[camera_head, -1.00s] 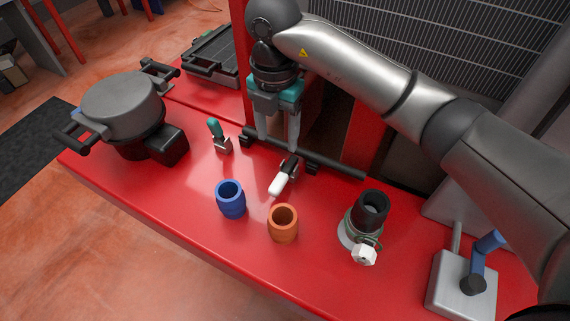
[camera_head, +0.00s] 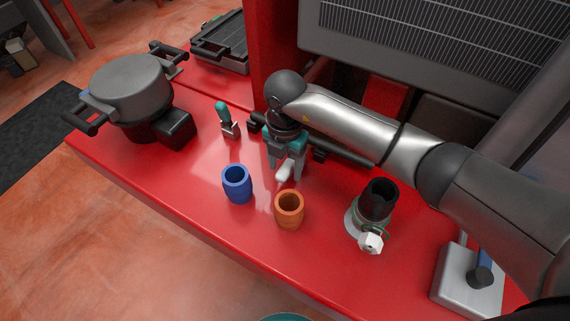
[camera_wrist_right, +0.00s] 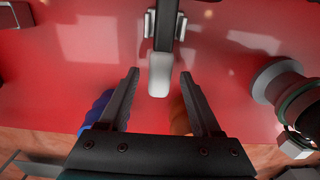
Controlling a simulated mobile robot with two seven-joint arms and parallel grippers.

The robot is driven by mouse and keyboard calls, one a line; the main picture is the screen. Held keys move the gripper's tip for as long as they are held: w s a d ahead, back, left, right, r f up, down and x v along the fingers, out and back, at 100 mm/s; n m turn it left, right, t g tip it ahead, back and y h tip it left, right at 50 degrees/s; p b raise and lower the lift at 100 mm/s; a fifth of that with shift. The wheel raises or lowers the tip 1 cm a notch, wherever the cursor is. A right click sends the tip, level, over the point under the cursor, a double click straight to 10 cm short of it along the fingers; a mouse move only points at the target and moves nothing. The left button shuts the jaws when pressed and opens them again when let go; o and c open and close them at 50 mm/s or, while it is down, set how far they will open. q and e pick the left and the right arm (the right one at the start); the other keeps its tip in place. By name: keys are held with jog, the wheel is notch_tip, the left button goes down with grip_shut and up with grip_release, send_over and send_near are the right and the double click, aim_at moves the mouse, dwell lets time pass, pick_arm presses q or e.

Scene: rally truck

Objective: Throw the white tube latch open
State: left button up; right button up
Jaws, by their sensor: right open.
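The white-handled latch (camera_head: 283,173) is on the red bench at a long dark tube (camera_head: 345,152), its white grip pointing toward the front edge. The latch also shows in the right wrist view (camera_wrist_right: 160,75), with a dark arm running back between two grey brackets. My right gripper (camera_head: 286,166) is low over the latch and partly hides it in the head view. In the right wrist view my right gripper (camera_wrist_right: 160,74) is open, one finger on each side of the white grip, with gaps on both sides. My left gripper is not in view.
A blue cup (camera_head: 237,185) and an orange cup (camera_head: 289,211) stand just in front of the latch. A teal-handled latch (camera_head: 228,118) and a grey pot (camera_head: 130,88) are to the left. A black-topped canister with a white knob (camera_head: 370,242) stands to the right.

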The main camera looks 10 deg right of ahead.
grip_shut()
dwell(0.5)
dwell(0.9)
